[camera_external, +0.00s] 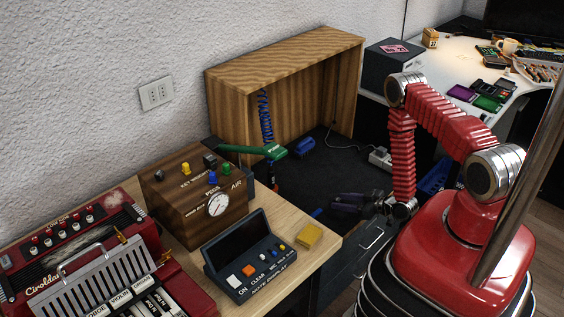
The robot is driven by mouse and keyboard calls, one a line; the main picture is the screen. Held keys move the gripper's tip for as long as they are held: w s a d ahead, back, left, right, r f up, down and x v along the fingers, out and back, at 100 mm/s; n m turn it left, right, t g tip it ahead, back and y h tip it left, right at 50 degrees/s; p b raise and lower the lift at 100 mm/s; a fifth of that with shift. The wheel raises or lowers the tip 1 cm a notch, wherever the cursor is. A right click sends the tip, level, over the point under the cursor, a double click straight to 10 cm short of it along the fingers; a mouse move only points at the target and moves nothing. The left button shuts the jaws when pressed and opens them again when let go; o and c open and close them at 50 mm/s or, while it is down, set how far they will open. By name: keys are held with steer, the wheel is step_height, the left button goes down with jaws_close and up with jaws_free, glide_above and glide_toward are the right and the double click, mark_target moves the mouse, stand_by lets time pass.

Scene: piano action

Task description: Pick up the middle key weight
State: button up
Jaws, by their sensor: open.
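A brown wooden box (170,210) stands on the wooden desk at the left, with "KEY WEIGHT" lettering and a round gauge (218,204) on it. Several small coloured pieces sit on its top: a dark one (159,174) at left, a yellow one (185,167) between it and a black one (209,160), and blue and green ones nearer the front. They are too small to tell which is the middle key weight. My gripper (342,203) is open, low beyond the desk's right end, well to the right of the box. Its jaws look empty.
A dark control unit (245,262) with a raised screen and a yellow block (309,236) lie in front of the box. A red accordion (75,250) fills the desk's left. A green-handled tool (262,151) projects behind the box. An open wooden cabinet (285,55) stands behind.

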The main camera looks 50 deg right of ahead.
jaws_close()
stand_by(0.5)
steer(key=shift+r, duration=0.15)
step_height(320, 180, up, 10)
stand_by(0.8)
stand_by(0.5)
